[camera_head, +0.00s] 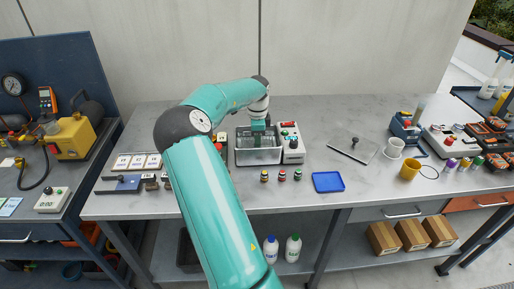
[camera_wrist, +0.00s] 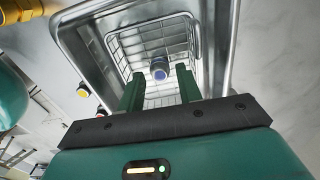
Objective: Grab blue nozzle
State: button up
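A small nozzle with a blue top (camera_wrist: 159,69) and a dark grey body stands in a wire basket (camera_wrist: 125,45) inside a metal tank (camera_wrist: 215,40) in the wrist view. My gripper (camera_wrist: 158,78) is open, its two green fingers pointing into the tank. The nozzle shows between and beyond the fingertips; I see no contact. In the head view my gripper (camera_head: 258,125) is over the metal tank (camera_head: 258,157) on the bench, and the nozzle cannot be made out there.
A white control box (camera_head: 293,148) stands right against the tank. A flat metal lid (camera_head: 353,149) lies to the right. Free bench (camera_head: 340,120) shows behind it.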

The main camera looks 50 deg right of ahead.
notch_tip(320, 180, down, 2)
jog(key=shift+f, duration=0.1)
jog(key=shift+c, duration=0.2)
jog(key=c, duration=0.7)
grip_shut()
